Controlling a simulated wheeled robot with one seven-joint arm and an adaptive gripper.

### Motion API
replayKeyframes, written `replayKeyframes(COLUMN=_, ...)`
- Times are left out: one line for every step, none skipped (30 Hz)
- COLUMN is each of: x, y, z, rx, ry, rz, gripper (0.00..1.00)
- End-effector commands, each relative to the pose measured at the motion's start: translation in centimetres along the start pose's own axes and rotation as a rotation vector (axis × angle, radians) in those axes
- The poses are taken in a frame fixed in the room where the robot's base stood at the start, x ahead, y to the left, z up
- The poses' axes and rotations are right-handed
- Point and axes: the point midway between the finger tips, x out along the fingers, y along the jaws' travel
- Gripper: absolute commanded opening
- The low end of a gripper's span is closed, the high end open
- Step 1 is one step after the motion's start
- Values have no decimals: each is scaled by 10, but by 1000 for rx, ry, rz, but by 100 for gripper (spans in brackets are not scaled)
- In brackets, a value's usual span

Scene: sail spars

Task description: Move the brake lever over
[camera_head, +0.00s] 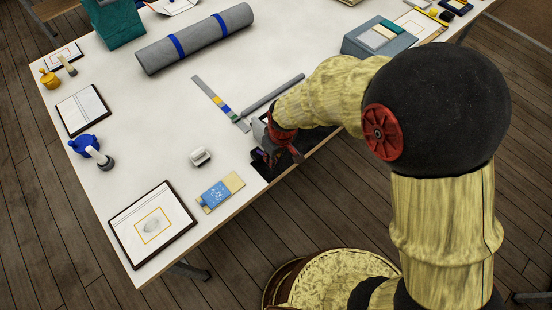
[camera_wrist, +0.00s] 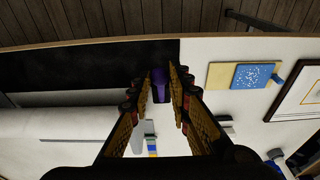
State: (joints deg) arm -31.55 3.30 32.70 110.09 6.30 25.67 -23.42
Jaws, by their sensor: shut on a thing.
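My gripper (camera_head: 279,156) is low over the dark panel (camera_head: 262,171) at the table's front edge. In the wrist view the brake lever (camera_wrist: 160,93) is a small purple piece at the edge of the dark panel. It stands between the two fingertips of my gripper (camera_wrist: 159,80), which are closed on it. Most of the lever is hidden behind the fingers, and in the head view only a trace of purple shows beside my gripper. How far the lever is tilted cannot be told.
A blue and yellow pad (camera_head: 221,191) and a small white block (camera_head: 200,157) lie left of my gripper. A grey rod (camera_head: 273,93) and a colour-banded strip (camera_head: 216,97) lie behind it. A grey roll (camera_head: 194,38) lies farther back. The white table is mostly clear between.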

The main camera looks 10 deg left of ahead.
Motion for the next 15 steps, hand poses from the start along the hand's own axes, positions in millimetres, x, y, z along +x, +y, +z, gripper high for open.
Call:
replayKeyframes(x=-1, y=0, z=-2, rx=0, ry=3, rz=1, gripper=5)
replayKeyframes(x=-1, y=0, z=-2, rx=0, ry=3, rz=1, gripper=5)
replayKeyframes(x=-1, y=0, z=-2, rx=0, ry=3, rz=1, gripper=5)
replayKeyframes(x=-1, y=0, z=-2, rx=0, ry=3, rz=1, gripper=5)
replayKeyframes(x=-1, y=0, z=-2, rx=0, ry=3, rz=1, gripper=5)
replayKeyframes(x=-1, y=0, z=-2, rx=0, ry=3, rz=1, gripper=5)
replayKeyframes(x=0, y=0, z=-1, rx=0, ry=3, rz=1, gripper=5)
replayKeyframes(x=-1, y=0, z=-2, rx=-1, ry=3, rz=1, gripper=5)
replayKeyframes(x=-1, y=0, z=-2, rx=-1, ry=3, rz=1, gripper=5)
replayKeyframes(x=-1, y=0, z=-2, rx=-1, ry=3, rz=1, gripper=5)
replayKeyframes(x=-2, y=0, z=-3, rx=-1, ry=3, rz=1, gripper=5)
replayKeyframes(x=-3, y=0, z=-4, rx=-1, ry=3, rz=1, gripper=5)
replayKeyframes(x=-4, y=0, z=-5, rx=-1, ry=3, rz=1, gripper=5)
replayKeyframes(x=-5, y=0, z=-6, rx=-1, ry=4, rz=1, gripper=5)
replayKeyframes(x=-7, y=0, z=-8, rx=-1, ry=4, rz=1, gripper=5)
